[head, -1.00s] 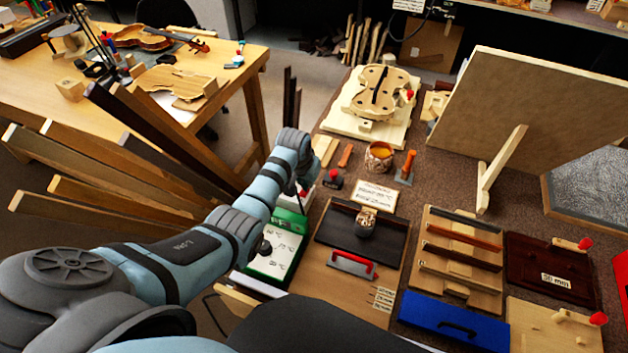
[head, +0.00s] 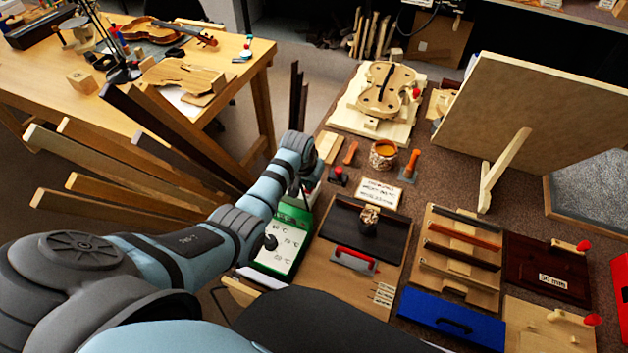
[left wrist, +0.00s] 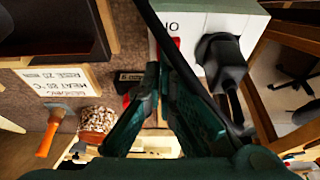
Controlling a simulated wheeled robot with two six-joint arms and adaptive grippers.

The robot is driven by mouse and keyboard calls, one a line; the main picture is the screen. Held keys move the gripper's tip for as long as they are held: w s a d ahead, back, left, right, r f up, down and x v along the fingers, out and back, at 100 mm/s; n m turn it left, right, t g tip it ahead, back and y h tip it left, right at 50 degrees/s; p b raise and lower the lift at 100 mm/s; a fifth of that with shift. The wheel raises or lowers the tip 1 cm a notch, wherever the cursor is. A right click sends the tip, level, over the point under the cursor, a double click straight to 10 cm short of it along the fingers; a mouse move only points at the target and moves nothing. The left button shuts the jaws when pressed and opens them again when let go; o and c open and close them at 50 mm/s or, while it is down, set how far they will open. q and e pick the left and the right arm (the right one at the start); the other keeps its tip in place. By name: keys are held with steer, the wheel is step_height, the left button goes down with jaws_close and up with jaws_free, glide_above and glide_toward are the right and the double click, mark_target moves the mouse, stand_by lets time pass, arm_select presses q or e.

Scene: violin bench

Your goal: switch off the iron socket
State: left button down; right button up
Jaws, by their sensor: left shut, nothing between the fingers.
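The iron socket shows in the left wrist view as a white face (left wrist: 195,20) with a red switch (left wrist: 177,43) under an "IO" mark. A black plug (left wrist: 221,62) sits in it on the right, with its cable running down. My left gripper (left wrist: 160,70) is shut and empty, its dark green fingers just below the switch. I cannot tell whether they touch it. In the head view my left gripper (head: 307,188) is beside a small white box at the bench's left edge, and my wrist hides most of the box. My right gripper is not in view.
A green-edged panel with temperature marks (head: 283,243) lies in front of the gripper. Long wood strips (head: 130,165) rise left of my arm.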

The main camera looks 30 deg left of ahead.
arm_select(q)
steer(key=r+p, duration=0.1)
steer(key=p, duration=0.1)
steer(key=r+p, duration=0.1)
steer(key=r, duration=0.1)
steer(key=r+p, duration=0.2)
steer(key=shift+w+a+r+p, duration=0.1)
steer(key=shift+w+r+p, duration=0.15)
steer(key=shift+p, duration=0.1)
steer(key=w+v, duration=0.1)
steer(key=v, duration=0.7)
steer(key=shift+w+r+p, duration=0.3)
steer(key=shift+r+p, duration=0.1)
steer(key=shift+r, duration=0.05)
